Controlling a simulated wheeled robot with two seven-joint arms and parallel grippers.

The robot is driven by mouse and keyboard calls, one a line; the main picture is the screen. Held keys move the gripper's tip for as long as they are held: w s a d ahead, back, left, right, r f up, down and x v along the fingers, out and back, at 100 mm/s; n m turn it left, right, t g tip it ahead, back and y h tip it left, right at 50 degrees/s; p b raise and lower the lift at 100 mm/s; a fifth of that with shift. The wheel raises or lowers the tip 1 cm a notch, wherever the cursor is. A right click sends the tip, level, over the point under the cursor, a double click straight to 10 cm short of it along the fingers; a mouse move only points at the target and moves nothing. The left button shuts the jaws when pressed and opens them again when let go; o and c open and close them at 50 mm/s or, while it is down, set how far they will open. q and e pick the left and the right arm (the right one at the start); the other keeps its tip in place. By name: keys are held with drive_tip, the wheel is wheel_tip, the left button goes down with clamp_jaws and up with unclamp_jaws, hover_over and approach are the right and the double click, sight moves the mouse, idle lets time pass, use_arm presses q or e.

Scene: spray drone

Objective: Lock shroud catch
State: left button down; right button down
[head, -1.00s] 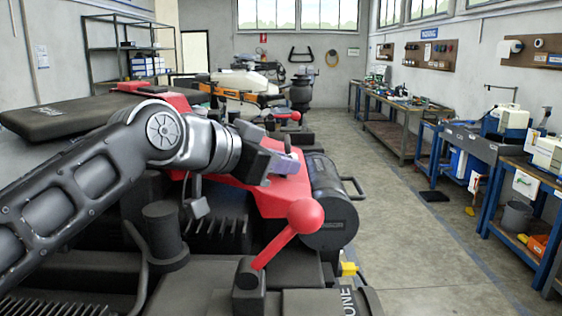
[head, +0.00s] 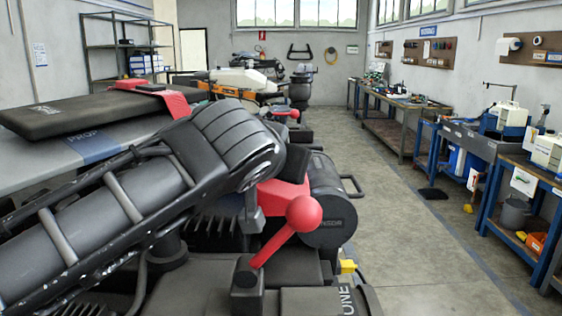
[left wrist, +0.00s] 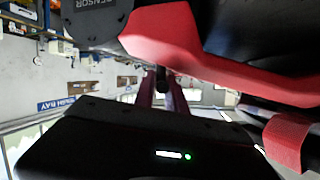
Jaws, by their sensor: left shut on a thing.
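The red shroud (head: 275,196) shows in the head view behind a red ball-ended lever (head: 303,214), which stands tilted up to the right. My left arm crosses from the left and hides its own gripper and much of the shroud. In the left wrist view the red shroud (left wrist: 215,65) runs along the top right. My left gripper (left wrist: 162,86) shows there by its purplish fingers, shut on a small dark piece (left wrist: 162,80) just below the shroud's edge. I cannot tell for sure whether this piece is the shroud catch. My right gripper is out of view.
A black round sensor unit (head: 328,200) sits just right of the shroud; it also shows in the left wrist view (left wrist: 95,15). A black pad (head: 80,112) lies at the left. Workbenches (head: 400,120) line the right wall.

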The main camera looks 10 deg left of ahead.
use_arm(q)
drive_tip(key=shift+n+y, duration=1)
drive_tip(key=shift+y, duration=0.2)
drive_tip(key=c, duration=1.4)
unclamp_jaws()
wheel_tip(320, 180, up, 10)
drive_tip(key=p, duration=0.2)
drive_tip(key=shift+f+p, duration=0.25)
drive_tip(key=shift+p, duration=0.05)
drive_tip(key=shift+r, duration=0.25)
